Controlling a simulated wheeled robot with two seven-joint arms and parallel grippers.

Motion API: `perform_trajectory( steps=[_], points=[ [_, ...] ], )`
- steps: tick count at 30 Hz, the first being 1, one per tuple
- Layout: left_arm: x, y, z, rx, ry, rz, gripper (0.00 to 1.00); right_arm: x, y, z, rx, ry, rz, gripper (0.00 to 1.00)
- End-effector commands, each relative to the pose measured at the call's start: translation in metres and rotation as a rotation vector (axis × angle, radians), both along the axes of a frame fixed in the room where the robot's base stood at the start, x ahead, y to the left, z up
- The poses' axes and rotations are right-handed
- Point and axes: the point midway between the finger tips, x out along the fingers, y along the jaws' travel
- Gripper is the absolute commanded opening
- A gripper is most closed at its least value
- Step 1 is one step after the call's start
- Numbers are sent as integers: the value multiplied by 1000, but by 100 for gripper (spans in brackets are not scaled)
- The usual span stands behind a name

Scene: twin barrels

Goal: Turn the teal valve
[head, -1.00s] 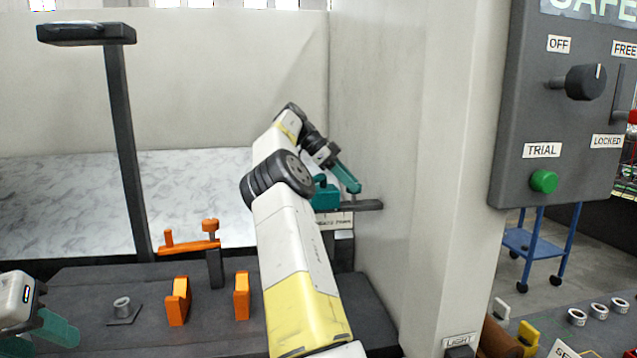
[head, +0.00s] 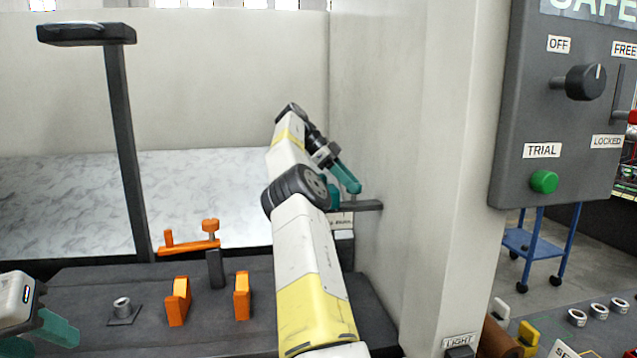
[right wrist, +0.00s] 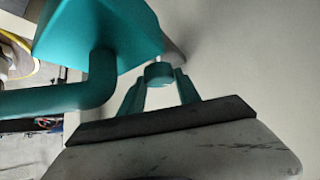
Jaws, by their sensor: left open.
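The teal valve (head: 333,197) sits by a dark bracket on the side wall in the head view, mostly hidden behind my right arm. In the right wrist view its teal block (right wrist: 95,30), a bent teal bar (right wrist: 65,102) and a round teal knob (right wrist: 159,74) show. My right gripper (head: 352,186) is at the valve in the head view. In the right wrist view its two teal fingers (right wrist: 158,88) are apart, with the knob at their tips; contact is unclear. My left gripper (head: 58,338) is open and empty at the lower left.
An orange lever (head: 190,246) on a dark post and two orange blocks (head: 178,302) stand on the dark bench. A dark post with a flat top (head: 122,150) rises at left. A control panel (head: 560,120) hangs at right, beyond a pale pillar (head: 450,180).

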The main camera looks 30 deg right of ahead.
Motion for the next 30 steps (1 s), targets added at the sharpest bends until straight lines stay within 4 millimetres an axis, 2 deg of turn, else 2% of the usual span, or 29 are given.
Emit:
perform_trajectory(
  steps=[1,3,20,30],
  points=[
    [0,0,0,0,0,0,41,0,0,0,0,-1,1,47],
    [0,0,0,0,0,0,41,0,0,0,0,-1,1,61],
    [0,0,0,0,0,0,41,-1,2,1,2,0,23,61],
    [0,0,0,0,0,0,41,-2,3,1,2,0,164,61]
  ],
)
